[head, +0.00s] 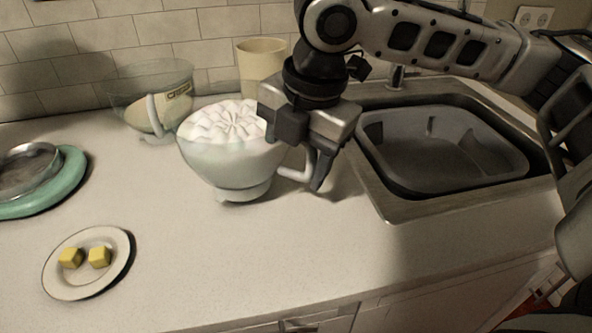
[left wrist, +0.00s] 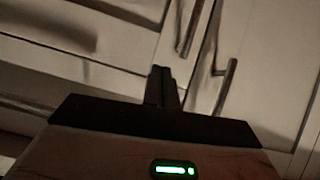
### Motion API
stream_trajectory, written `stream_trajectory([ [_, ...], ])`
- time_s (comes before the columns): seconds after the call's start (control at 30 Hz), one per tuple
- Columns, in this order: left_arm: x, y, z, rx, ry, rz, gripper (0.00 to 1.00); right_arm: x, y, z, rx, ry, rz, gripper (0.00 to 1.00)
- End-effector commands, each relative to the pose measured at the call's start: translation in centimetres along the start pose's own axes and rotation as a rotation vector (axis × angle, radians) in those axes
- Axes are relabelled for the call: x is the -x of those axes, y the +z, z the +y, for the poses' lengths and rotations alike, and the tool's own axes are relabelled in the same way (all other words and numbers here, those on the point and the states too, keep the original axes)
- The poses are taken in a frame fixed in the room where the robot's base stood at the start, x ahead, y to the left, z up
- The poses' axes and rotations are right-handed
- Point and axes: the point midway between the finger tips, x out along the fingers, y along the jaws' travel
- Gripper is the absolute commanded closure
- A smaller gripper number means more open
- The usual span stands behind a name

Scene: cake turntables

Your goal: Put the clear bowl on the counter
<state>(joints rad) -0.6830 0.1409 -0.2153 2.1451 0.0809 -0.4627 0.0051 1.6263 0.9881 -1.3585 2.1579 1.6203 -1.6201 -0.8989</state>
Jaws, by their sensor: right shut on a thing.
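A pale, partly see-through bowl (head: 232,165) with a handle on its right side holds white, lumpy contents (head: 228,122). My right gripper (head: 306,172) is shut on that bowl's handle. The bowl is upright, at or just above the counter (head: 200,260); I cannot tell whether its base touches. A clear see-through bowl (head: 118,102) with a white handle and a yellowish label stands behind it at the back left, near the wall. My left gripper (left wrist: 163,80) shows only in the left wrist view, its fingers together with nothing seen between them, facing the cabinet fronts.
A cream canister (head: 262,58) stands behind the held bowl. The sink with a grey basin (head: 440,150) is at the right. A white plate (head: 78,284) with two yellow cubes and a green turntable (head: 66,178) are at the left. The front middle counter is clear.

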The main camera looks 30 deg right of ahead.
Motion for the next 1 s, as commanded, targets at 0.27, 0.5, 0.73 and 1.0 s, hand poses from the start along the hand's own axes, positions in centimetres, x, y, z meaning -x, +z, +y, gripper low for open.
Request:
stream_trajectory([
  [0.27, 0.0, -0.4, 0.1, 0.007, 0.003, 0.015, 1.0, -1.9, -0.1, -0.3, 0.002, 0.004, 0.0, 0.91],
  [0.5, 0.1, -0.4, 0.1, 0.007, 0.002, 0.012, 1.0, -2.2, -0.1, -0.5, 0.002, -0.001, 0.001, 0.36],
  [0.73, 0.0, 0.0, 0.0, 0.007, 0.001, 0.006, 1.0, -2.2, -0.1, -0.5, 0.002, -0.001, 0.001, 0.2],
  [1.0, 0.1, 0.0, 0.1, 0.007, 0.0, 0.001, 1.0, -0.8, -0.1, -0.3, 0.001, 0.003, 0.001, 0.2],
])
